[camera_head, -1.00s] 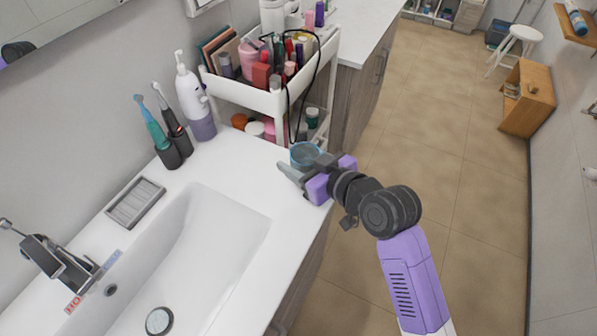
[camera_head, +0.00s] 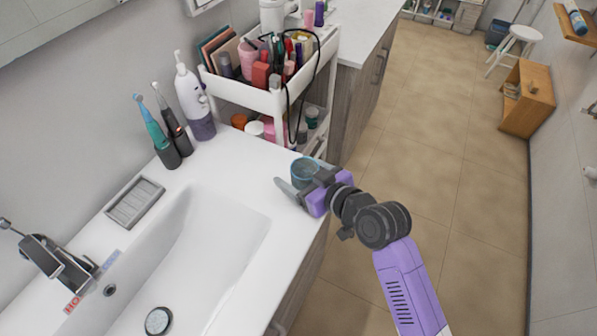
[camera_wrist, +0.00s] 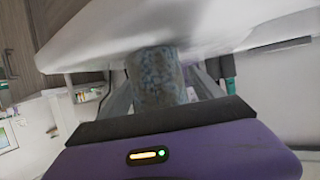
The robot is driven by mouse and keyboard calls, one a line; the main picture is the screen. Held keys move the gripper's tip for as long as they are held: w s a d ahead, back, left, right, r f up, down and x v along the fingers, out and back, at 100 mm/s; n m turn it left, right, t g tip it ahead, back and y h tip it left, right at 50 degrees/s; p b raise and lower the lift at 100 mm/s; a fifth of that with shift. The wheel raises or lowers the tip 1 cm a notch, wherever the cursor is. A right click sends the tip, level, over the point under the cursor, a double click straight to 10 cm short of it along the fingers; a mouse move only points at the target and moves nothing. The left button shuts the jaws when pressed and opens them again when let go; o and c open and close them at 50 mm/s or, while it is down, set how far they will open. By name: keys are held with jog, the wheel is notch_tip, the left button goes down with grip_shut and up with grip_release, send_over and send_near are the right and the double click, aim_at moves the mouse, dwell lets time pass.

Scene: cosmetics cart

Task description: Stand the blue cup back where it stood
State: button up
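The blue cup (camera_head: 304,172) is a small translucent blue tumbler. It is upright at the right end of the white counter (camera_head: 243,172), near its front edge and the cart. My gripper (camera_head: 300,175) reaches in from the front right, with one finger on each side of the cup, and is shut on it. In the wrist view the speckled blue cup (camera_wrist: 157,78) sits between the two grey fingers (camera_wrist: 160,92), its base end close to the white counter surface. I cannot tell whether the base touches the counter.
A white cosmetics cart (camera_head: 252,98) stands just behind the cup. A white and purple bottle (camera_head: 196,100) and two electric toothbrushes (camera_head: 165,143) stand at the back left. A soap dish (camera_head: 135,202) lies beside the sink basin (camera_head: 190,255). The counter left of the cup is clear.

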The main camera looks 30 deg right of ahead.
jog(key=shift+r, duration=0.1)
jog(key=b+v, duration=0.1)
jog(key=v, duration=1.1)
jog(key=shift+b, duration=0.4)
jog(key=s+f+m+h, duration=0.1)
jog(key=s+f+h, duration=0.1)
jog(key=s, duration=0.7)
jog(key=s+f+m+h, duration=0.1)
jog(key=s+f+m, duration=0.1)
jog(key=s, duration=0.7)
jog(key=s+a+r+t, duration=0.1)
jog(key=s+a+r, duration=0.1)
jog(key=s, duration=0.5)
jog(key=shift+s+a+r+t, duration=0.25)
jog(key=shift+s+r+t, duration=0.05)
jog(key=shift+r, duration=0.5)
jog(key=shift+a, duration=0.1)
